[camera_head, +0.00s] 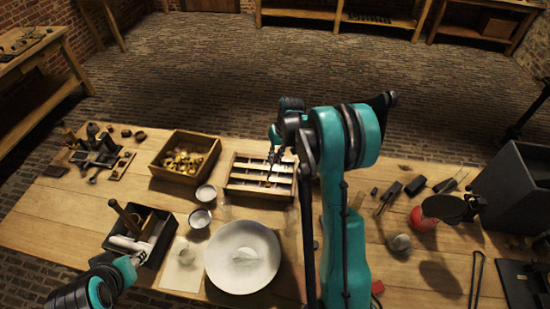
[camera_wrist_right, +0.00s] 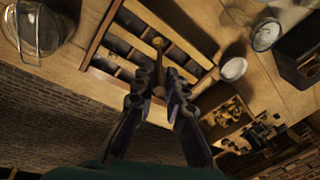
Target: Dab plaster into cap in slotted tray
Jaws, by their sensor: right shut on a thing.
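The slotted wooden tray (camera_head: 234,184) lies mid-table; its dark slots and wooden dividers fill the centre of the right wrist view (camera_wrist_right: 92,49). My right gripper (camera_head: 273,155) is over the tray's far side. In the wrist view its fingers (camera_wrist_right: 160,70) are shut on a slim tool (camera_wrist_right: 158,45) with a brass-coloured end, pointing over the slots. The cap and any plaster on the tool cannot be made out. A pale mound, perhaps plaster (camera_head: 243,259), sits on a round white plate (camera_head: 217,278). My left gripper (camera_head: 137,258) is at the lower left beside a black box; its fingers are unclear.
A wooden box of brass parts (camera_head: 165,172) stands left of the tray. Two small white bowls (camera_head: 205,193) (camera_head: 199,219) stand between box and plate. The black box (camera_head: 163,238) holds tools. A dark bin (camera_head: 512,185) and loose tools crowd the right side.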

